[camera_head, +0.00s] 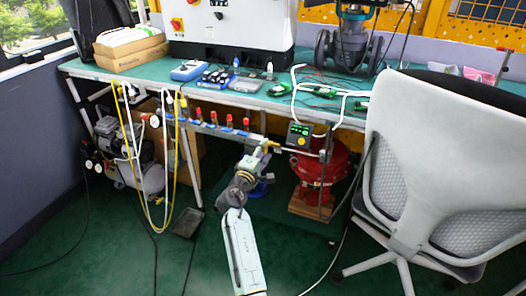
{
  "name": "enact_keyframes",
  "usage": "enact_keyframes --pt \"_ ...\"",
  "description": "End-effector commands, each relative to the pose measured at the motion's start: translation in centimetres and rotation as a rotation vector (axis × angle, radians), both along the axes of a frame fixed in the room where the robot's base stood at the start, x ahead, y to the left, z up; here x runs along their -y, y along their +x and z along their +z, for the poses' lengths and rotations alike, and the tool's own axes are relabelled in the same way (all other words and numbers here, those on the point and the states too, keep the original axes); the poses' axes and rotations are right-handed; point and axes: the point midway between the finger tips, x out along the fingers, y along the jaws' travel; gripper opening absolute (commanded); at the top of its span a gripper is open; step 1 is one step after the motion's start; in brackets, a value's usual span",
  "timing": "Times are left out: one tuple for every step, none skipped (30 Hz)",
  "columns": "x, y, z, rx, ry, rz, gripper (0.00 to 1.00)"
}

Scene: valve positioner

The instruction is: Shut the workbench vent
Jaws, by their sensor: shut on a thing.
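A blue manifold rail (222,130) with several red-topped valves (230,121) runs along the bench's front edge. A small yellow, brass-coloured valve part (269,143) sits at the rail's right end, beside the dark positioner box (300,134) with a lit green display. My gripper (262,146) is at this yellow part and appears shut on it. The fingers are small here and partly hidden by my wrist, so the exact grip and the handle's angle cannot be made out. I cannot tell which valve is the vent.
The green-topped workbench (130,75) holds instruments and cables. A red actuator (322,170) stands on a wooden block below the positioner. Yellow and white hoses (172,190) hang at the left. A grey office chair (430,150) blocks the right. Green floor is open at lower left.

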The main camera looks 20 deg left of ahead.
Motion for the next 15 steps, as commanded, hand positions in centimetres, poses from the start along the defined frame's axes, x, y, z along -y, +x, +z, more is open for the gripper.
enact_keyframes --pt "-0.08 0.01 0.05 0.001 -0.001 0.002 0.13" --pt "-0.08 0.01 0.04 0.001 -0.001 0.002 0.13" --pt "-0.08 0.01 0.04 0.001 -0.001 0.002 0.13" --pt "-0.07 0.01 0.04 0.001 -0.001 0.002 0.13" --pt "-0.07 0.01 0.04 0.001 -0.001 0.002 0.43" --pt "-0.07 0.01 0.04 0.001 -0.001 0.002 0.45" --pt "-0.06 0.01 0.04 0.001 -0.001 0.001 0.47" --pt "-0.05 0.01 0.03 0.001 -0.001 0.001 0.49" --pt "-0.04 0.01 0.03 0.001 0.000 0.001 0.52" --pt "-0.04 0.00 0.02 0.001 0.000 0.001 0.54" --pt "-0.03 0.00 0.02 0.001 0.000 0.001 0.56" --pt "-0.03 0.00 0.02 0.000 0.000 0.001 0.59" --pt "-0.02 0.00 0.01 0.000 0.000 0.001 0.61" --pt "-0.02 0.00 0.01 0.000 0.000 0.000 0.62" --pt "-0.01 0.00 0.01 0.000 0.000 0.000 0.62"
